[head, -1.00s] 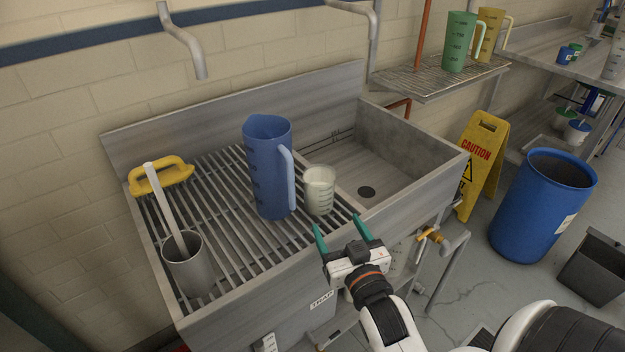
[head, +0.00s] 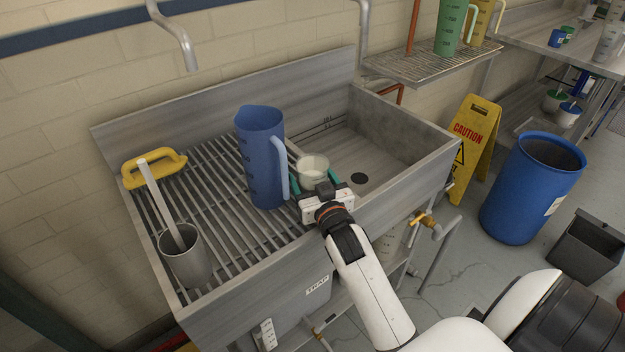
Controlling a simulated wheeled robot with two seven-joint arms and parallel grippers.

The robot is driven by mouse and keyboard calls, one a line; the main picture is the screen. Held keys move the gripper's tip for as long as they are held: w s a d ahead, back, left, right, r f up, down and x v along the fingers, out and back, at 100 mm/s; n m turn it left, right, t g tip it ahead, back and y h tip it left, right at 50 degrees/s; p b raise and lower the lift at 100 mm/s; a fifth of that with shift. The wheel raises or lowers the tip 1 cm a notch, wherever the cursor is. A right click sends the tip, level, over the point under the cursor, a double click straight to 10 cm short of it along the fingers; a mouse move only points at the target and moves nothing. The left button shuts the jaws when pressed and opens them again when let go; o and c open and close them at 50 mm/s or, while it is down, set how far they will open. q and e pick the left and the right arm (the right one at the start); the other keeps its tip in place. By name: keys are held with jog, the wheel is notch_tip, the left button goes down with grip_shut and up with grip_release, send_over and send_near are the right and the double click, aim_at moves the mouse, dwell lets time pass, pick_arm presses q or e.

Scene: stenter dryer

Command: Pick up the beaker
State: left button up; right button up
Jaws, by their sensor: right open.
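A small whitish beaker (head: 313,168) stands on the slatted drainboard beside the sink basin. My right gripper (head: 314,181) is at the beaker, with one green finger on its left and one on its right. The jaws are open; whether they touch the beaker I cannot tell. The gripper body hides the beaker's lower part. My left gripper is not in view.
A tall blue jug (head: 262,158) stands close to the left of my right gripper. A metal cup (head: 186,262) with a white stick and a yellow-handled tool (head: 154,168) are farther left. The sink basin (head: 385,165) to the right is empty.

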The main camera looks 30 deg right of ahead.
jog(key=shift+w, duration=0.15)
jog(key=c, duration=0.9)
jog(key=shift+o, duration=0.2)
jog(key=shift+r, duration=0.1)
notch_tip(320, 180, up, 28)
jog(key=p, duration=0.3)
jog(key=s+d+f+p, duration=0.1)
jog(key=d+f+p, duration=0.2)
jog(key=f+p, duration=0.4)
notch_tip(320, 180, down, 6)
jog(key=shift+f+p, duration=0.2)
jog(key=shift+p, duration=0.15)
